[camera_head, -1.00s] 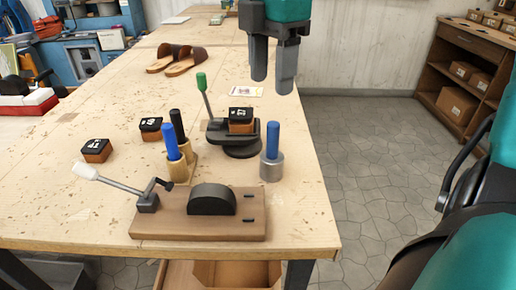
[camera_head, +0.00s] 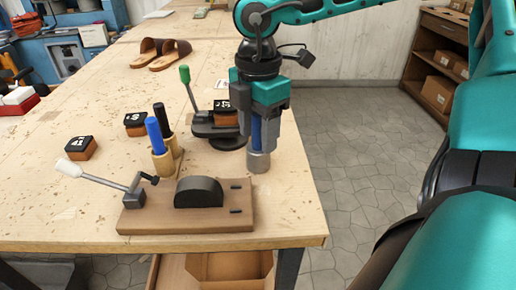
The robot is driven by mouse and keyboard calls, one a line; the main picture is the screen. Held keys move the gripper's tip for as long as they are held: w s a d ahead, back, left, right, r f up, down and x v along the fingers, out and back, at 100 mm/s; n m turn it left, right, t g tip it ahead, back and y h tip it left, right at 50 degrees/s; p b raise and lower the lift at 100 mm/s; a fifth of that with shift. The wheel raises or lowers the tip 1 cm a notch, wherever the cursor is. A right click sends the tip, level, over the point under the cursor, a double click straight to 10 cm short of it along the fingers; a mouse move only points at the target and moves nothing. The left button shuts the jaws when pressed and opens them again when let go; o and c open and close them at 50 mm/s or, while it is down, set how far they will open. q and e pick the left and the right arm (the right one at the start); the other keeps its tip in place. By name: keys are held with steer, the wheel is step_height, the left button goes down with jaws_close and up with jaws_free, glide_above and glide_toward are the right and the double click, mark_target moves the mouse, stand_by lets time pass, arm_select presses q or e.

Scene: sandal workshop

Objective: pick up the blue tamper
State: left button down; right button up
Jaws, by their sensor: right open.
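The blue tamper (camera_head: 258,161) stands upright near the table's right edge. Its metal cylinder base shows below my right gripper (camera_head: 261,146), and a strip of its blue handle shows between the fingers. My right gripper is open and points down, its two fingers on either side of the handle. The upper part of the handle is hidden by the gripper. I cannot tell whether the fingers touch it. My left gripper is not in view.
A green-levered press (camera_head: 214,120) stands just behind. A wooden fixture (camera_head: 240,208) with a white-tipped lever lies in front. Black-topped blocks (camera_head: 81,148) and sandals (camera_head: 171,57) lie farther left.

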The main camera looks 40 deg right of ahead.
steer(key=shift+c, duration=0.8)
jaws_close()
steer(key=shift+r, duration=0.15)
steer(key=shift+r, duration=0.2)
step_height(320, 180, up, 19)
steer(key=p, duration=0.1)
steer(key=shift+r, duration=0.2)
